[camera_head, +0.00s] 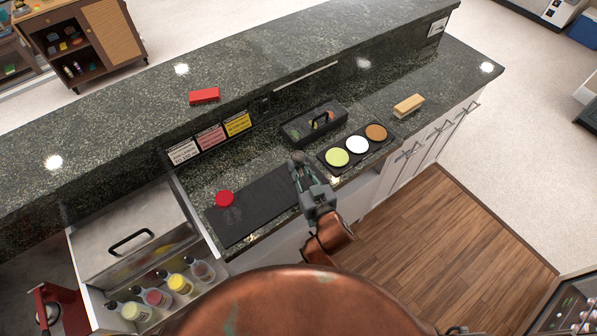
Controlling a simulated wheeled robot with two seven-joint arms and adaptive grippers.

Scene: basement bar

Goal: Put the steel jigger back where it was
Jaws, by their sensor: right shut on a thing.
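My right gripper (301,174) is over the bar's lower counter, at the right end of the black bar mat (258,212). It is shut on a small grey thing at its fingertips, which I take to be the steel jigger (297,157). The fingers hide most of it, and I cannot tell whether it touches the counter. A red round object (225,198) is on the mat's left part. My left gripper is not in view.
A black tray (327,169) with green, white and brown rounds is right of my gripper. A dark caddy (314,125) stands behind it. A wooden brush (408,105) lies farther right. An open steel bin with several bottles (180,284) is lower left. The raised ledge (120,130) runs behind.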

